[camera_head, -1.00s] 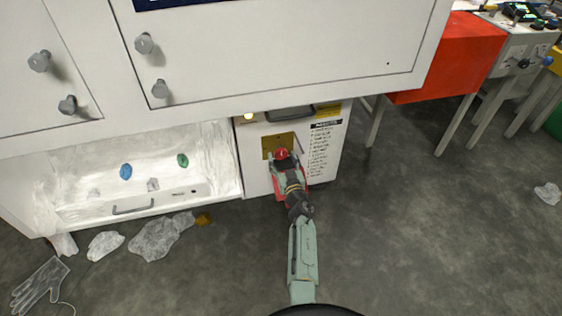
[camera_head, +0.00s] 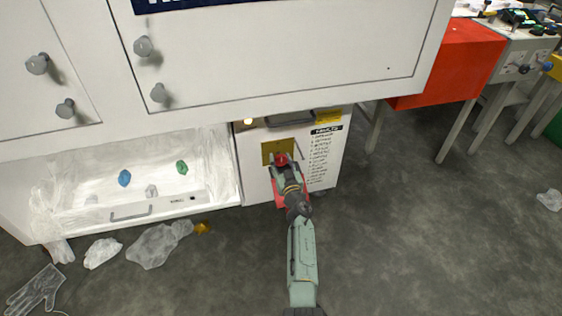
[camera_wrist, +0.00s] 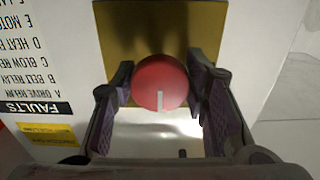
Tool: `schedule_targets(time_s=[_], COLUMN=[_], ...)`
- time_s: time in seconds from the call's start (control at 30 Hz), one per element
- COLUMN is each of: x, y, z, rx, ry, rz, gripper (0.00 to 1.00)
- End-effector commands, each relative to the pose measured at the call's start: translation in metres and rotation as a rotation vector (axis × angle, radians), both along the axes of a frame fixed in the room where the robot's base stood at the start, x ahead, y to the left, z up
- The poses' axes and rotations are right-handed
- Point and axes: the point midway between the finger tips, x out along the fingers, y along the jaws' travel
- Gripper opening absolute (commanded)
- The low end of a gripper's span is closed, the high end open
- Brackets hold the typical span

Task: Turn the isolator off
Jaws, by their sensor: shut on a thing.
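The isolator is a round red knob with a white mark, in front of a yellow plate (camera_head: 270,152) on the front of a white cabinet (camera_head: 256,180). In the wrist view the red knob (camera_wrist: 160,80) sits between the two dark fingers of my gripper (camera_wrist: 160,92), which is shut on its sides. Its white mark stands upright in the picture, in the lower half of the knob's face. In the head view my gripper (camera_head: 283,168) is at the knob (camera_head: 281,159) and hides its lower part.
A faults list (camera_head: 320,155) is right of the plate. A large white cabinet (camera_head: 270,50) overhangs. Gloves and film (camera_head: 152,245) lie on the floor at left; the floor at right is mostly clear.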

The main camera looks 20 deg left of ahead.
Motion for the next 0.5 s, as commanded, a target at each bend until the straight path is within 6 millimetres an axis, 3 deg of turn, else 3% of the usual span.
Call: schedule_targets(time_s=[0.27,0.5], x=[-0.0003,-0.0003], y=[0.0002,0.0001], z=[-0.0003,-0.0003], rx=[0.0,-0.017], ry=[0.0,-0.012], rz=[0.0,0.0], gripper=[0.12,0.12])
